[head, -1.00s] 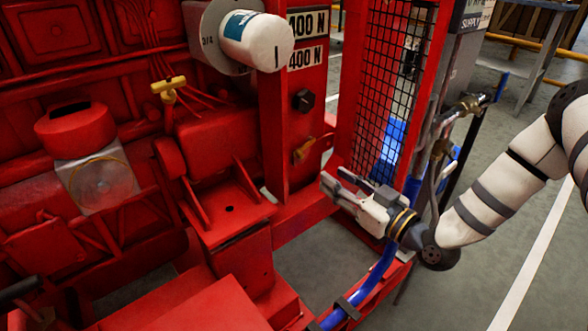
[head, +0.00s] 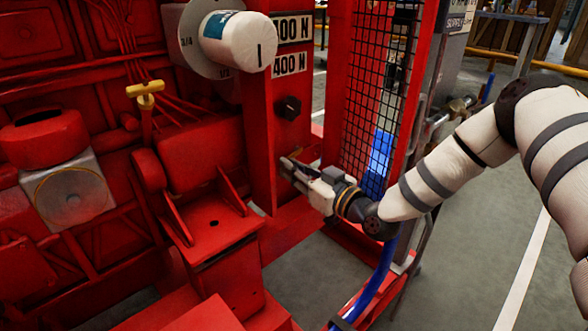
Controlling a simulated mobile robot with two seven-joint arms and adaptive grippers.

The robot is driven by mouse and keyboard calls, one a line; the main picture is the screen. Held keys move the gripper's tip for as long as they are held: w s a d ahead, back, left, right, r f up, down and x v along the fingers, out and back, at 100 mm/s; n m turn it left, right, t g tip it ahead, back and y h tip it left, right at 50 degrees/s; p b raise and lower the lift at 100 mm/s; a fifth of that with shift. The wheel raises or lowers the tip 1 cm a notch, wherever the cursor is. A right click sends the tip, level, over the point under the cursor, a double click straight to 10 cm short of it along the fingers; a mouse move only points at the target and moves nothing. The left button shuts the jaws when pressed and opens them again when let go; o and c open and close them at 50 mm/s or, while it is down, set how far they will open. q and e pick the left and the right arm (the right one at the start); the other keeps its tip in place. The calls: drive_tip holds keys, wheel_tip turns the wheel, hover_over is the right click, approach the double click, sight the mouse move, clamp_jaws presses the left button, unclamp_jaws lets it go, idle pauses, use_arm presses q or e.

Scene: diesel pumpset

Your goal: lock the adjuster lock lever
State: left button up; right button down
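The fingers look apart. I cannot tell whether they touch the lever, and I see nothing held between them. My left gripper is not in view.
A black mesh guard (head: 378,85) in a red frame stands just right of the post. A white cylinder (head: 238,40) sticks out above. A yellow T-handle (head: 145,93) stands on the left. A blue hose (head: 374,290) runs below my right arm. Open floor lies to the right.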

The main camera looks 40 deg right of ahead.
drive_tip(key=shift+r+m+p, duration=0.6)
drive_tip(key=shift+m+p, duration=0.1)
drive_tip(key=shift+m, duration=0.1)
drive_tip(key=shift+r+m+p, duration=0.1)
drive_tip(key=shift+m+p, duration=0.2)
drive_tip(key=shift+m, duration=0.4)
drive_tip(key=c, duration=1.6)
unclamp_jaws()
drive_tip(key=shift+s, duration=0.15)
drive_tip(key=s, duration=1.1)
drive_tip(key=shift+s+d, duration=0.4)
